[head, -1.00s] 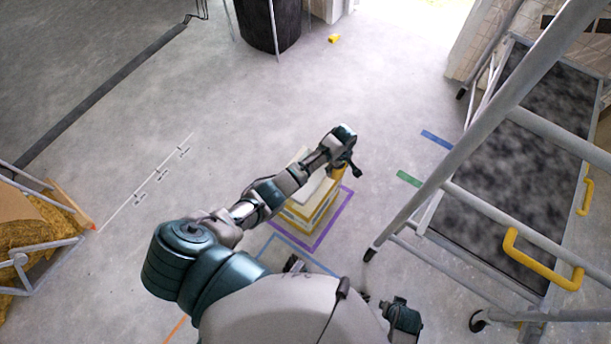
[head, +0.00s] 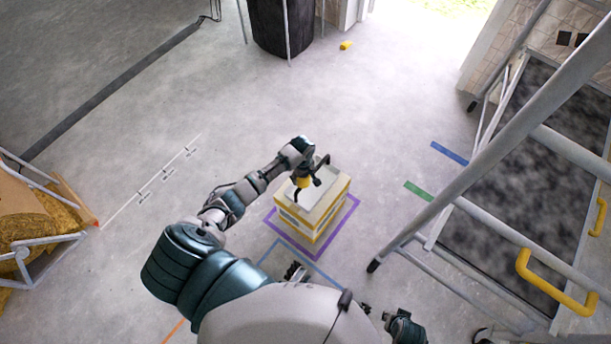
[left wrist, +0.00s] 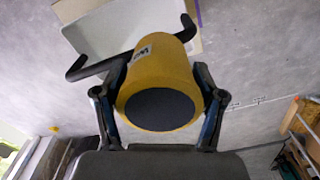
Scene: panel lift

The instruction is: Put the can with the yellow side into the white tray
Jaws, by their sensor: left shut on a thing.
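The can with the yellow side (head: 303,182) is in my left gripper (head: 310,179). In the left wrist view the can (left wrist: 157,75) shows its yellow side, a small white label and a dark round end, with the fingers (left wrist: 158,100) closed on both sides. The white tray (head: 326,186) lies on a yellow-and-white stack. In the head view the can appears over the tray's left part, above it; the exact height is unclear. The tray also shows in the left wrist view (left wrist: 112,28), beyond the can. My right arm shows only partly at the bottom; its fingers are unclear.
The stack (head: 313,229) stands inside a purple floor outline (head: 350,207). A grey wheeled frame (head: 470,180) with yellow handles stands at right. A small yellow object (head: 345,45) lies on the floor near a black bin (head: 283,25). The floor left of the stack is clear.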

